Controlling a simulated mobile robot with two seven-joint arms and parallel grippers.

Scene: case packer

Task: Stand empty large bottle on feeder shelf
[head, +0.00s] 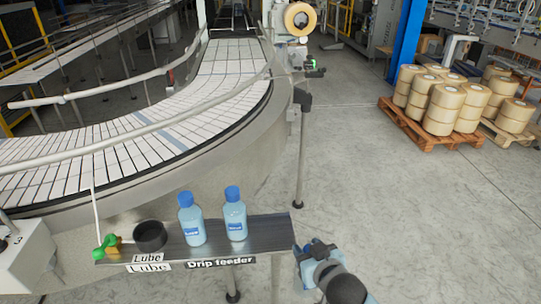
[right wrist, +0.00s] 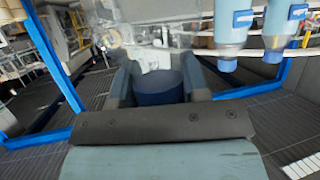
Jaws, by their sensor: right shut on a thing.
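The feeder shelf (head: 268,228) is a dark narrow plate in front of the curved conveyor, with a "Drip feeder" label on its front edge. Two light blue bottles with blue caps, a left one (head: 191,226) and a right one (head: 235,220), stand upright on it. They also show upside down at the top of the right wrist view, one (right wrist: 236,22) and the other (right wrist: 284,18). My right gripper (head: 314,249) is just off the shelf's right end. My left gripper is out of view.
A black round cup (head: 150,236) and a green-tipped part (head: 105,246) are at the shelf's left end, by the "Lube" labels. The conveyor (head: 150,118) with its rail runs behind. Pallets of rolls (head: 445,108) stand far right.

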